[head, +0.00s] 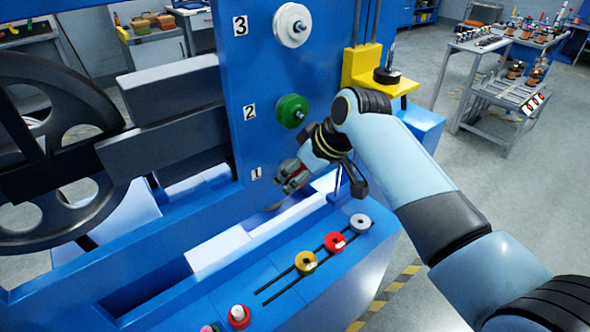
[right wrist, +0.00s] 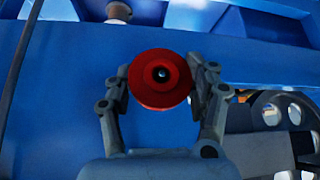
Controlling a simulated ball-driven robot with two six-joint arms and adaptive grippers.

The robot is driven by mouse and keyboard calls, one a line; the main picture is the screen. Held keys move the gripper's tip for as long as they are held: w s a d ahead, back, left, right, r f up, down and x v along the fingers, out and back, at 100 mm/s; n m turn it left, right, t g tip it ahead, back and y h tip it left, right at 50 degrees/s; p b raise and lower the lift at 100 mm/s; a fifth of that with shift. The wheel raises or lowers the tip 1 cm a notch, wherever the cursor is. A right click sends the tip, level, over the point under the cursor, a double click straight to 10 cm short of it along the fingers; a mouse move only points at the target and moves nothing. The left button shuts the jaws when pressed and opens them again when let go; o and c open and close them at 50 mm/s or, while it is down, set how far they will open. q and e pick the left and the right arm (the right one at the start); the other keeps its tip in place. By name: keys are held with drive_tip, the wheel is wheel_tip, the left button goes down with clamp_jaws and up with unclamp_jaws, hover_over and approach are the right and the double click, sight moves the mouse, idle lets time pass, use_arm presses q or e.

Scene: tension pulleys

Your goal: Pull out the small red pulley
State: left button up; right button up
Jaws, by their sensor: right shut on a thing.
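A red pulley (right wrist: 160,80) sits between the two fingers of my right gripper (right wrist: 160,82) in the right wrist view, with its round face toward the camera. The fingers are shut on its sides. In the head view my right gripper (head: 290,180) is at the blue panel (head: 240,85), just right of the label 1 (head: 257,173). The gripper mostly hides the pulley there. I cannot tell whether the pulley still touches the panel. My left gripper is not in view.
Above are a green pulley (head: 291,111) by label 2 and a white one (head: 292,25) by label 3. On the blue base stand a yellow pulley (head: 306,262), another red pulley (head: 335,242) and a grey one (head: 360,223). A yellow bracket (head: 372,72) is behind my right arm.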

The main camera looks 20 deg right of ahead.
drive_tip(key=shift+s+d+p, duration=0.2)
drive_tip(key=shift+s+p, duration=0.4)
drive_tip(key=shift+s+d+p, duration=0.2)
drive_tip(key=shift+s+p, duration=0.35)
drive_tip(key=shift+s, duration=0.05)
idle(0.3)
drive_tip(key=shift+s+d+p, duration=0.35)
drive_tip(key=shift+s+p, duration=0.45)
drive_tip(key=shift+s, duration=0.1)
drive_tip(key=shift+s+d+r+p, duration=0.1)
drive_tip(key=shift+s+d+p, duration=0.15)
drive_tip(key=shift+s+p, duration=0.5)
drive_tip(key=shift+s+d+p, duration=0.2)
drive_tip(key=shift+s+p, duration=0.05)
drive_tip(key=shift+s, duration=0.3)
drive_tip(key=shift+s+d+p, duration=0.2)
drive_tip(key=shift+s, duration=0.35)
